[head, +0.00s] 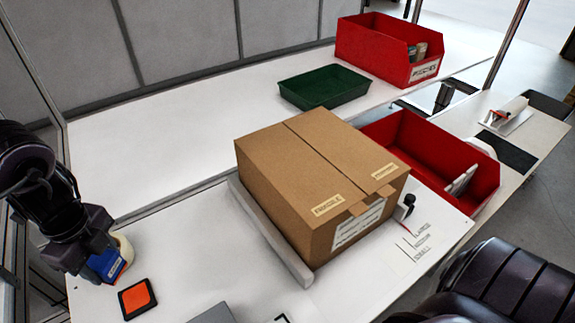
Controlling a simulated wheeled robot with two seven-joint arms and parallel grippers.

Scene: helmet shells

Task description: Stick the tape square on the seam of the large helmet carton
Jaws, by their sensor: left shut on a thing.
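The large brown helmet carton (290,180) stands closed on the white bench, its top seam (330,158) running from the back edge to the front. Two small tan patches sit at the seam's front end. My left gripper (97,262) is at the far left, well away from the carton. It is shut on a blue piece with a cream, roll-like part (123,252), which looks like a tape dispenser. I cannot make out a separate tape square; fingers and dispenser hide part of each other. My right gripper is not in view.
An orange pad in a black case (138,298) lies near my left gripper. A grey rail (268,235) runs along the carton's left side. A red bin (400,135) stands close behind right. A green tray (320,88) and another red bin (375,52) are at the back.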

